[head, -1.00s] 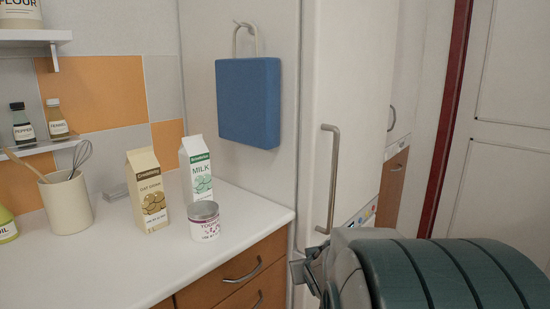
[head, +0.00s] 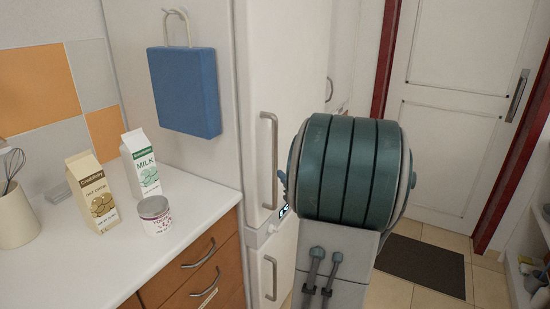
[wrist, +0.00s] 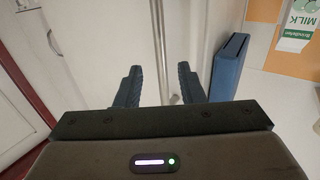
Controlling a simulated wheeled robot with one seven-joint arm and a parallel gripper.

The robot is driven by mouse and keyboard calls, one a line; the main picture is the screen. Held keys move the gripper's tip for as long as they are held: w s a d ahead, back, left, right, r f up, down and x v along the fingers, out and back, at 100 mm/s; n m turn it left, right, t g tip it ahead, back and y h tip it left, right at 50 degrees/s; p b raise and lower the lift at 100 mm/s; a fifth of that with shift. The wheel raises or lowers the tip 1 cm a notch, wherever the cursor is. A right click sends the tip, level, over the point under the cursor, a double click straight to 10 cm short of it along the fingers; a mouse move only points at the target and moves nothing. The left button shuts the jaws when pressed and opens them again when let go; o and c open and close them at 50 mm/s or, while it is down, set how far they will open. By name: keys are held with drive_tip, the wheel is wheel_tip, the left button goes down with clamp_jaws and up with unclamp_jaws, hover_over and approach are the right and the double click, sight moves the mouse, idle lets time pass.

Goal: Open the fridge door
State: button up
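The white fridge (head: 288,70) stands right of the counter, its door shut. Its upper door has a vertical metal handle (head: 268,160); a lower handle (head: 271,278) shows on the compartment below. In the head view my arm hides most of the gripper; only a bit of it shows just right of the upper handle's lower end. In the wrist view my gripper (wrist: 160,84) is open, its two dark blue fingers apart. A metal handle bar (wrist: 163,50) runs between them in that picture, closer to the right finger. I cannot tell whether it touches.
A blue bag (head: 187,92) hangs on the fridge's side. Cartons of oat drink (head: 93,192) and milk (head: 141,163) and a yoghurt tub (head: 154,215) stand on the white counter (head: 66,262). A white door (head: 445,130) and dark floor mat (head: 420,266) lie to the right.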

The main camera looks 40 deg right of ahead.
sight(276, 161)
drive_tip(key=w, duration=0.3)
drive_tip(key=w+d, duration=0.1)
drive_tip(key=w, duration=0.2)
drive_tip(key=w+d, duration=0.1)
drive_tip(key=w, duration=0.3)
drive_tip(key=shift+p, duration=0.4)
clamp_jaws()
